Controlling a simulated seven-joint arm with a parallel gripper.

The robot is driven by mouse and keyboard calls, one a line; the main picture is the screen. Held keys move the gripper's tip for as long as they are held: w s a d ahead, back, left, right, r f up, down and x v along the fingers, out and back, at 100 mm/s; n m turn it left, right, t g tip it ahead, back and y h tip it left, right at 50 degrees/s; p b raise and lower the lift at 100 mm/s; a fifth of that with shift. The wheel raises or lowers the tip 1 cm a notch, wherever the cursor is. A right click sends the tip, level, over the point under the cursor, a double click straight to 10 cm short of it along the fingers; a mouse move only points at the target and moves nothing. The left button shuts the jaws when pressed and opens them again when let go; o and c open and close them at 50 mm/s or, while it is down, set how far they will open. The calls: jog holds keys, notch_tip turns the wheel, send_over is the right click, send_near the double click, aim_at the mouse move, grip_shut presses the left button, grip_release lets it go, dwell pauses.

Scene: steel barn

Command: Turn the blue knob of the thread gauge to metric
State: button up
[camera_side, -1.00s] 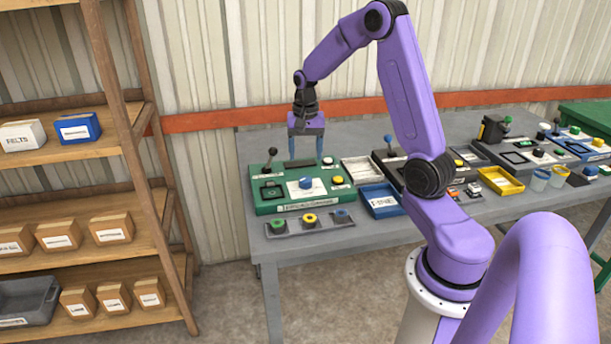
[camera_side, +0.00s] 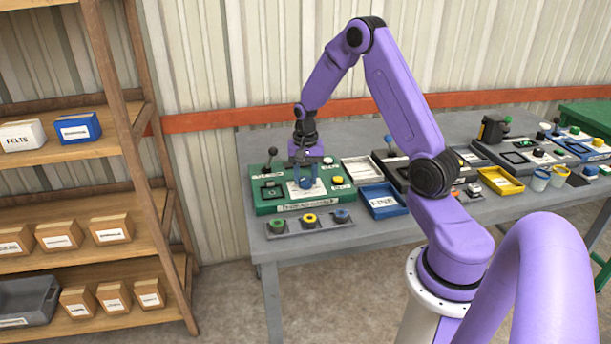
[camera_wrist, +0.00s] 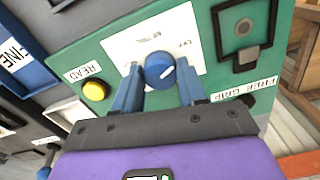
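The thread gauge is a green box (camera_side: 262,207) on the grey table, with a white panel and a blue round knob (camera_side: 307,184). The panel's small markings are too blurred to read. My gripper (camera_side: 305,176) is down over the knob, pointing down. In the wrist view its two blue fingers (camera_wrist: 159,68) stand on either side of the knob, with narrow gaps showing. I cannot tell whether either finger touches it.
The gauge also has a yellow button (camera_wrist: 95,91), a black-framed square (camera_wrist: 243,35) and a black-ball lever (camera_side: 272,153). A strip with several coloured rings (camera_side: 310,224) lies in front. A blue tray marked FINE (camera_side: 381,201) stands to the right. A wooden shelf (camera_side: 124,110) stands left.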

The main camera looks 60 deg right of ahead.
jog(key=c, duration=0.4)
jog(key=n, duration=1.2)
jog(key=shift+d+n, duration=0.15)
jog(key=shift+n, duration=0.15)
dwell(0.4)
jog(key=o, duration=1.1)
jog(key=shift+r, duration=0.15)
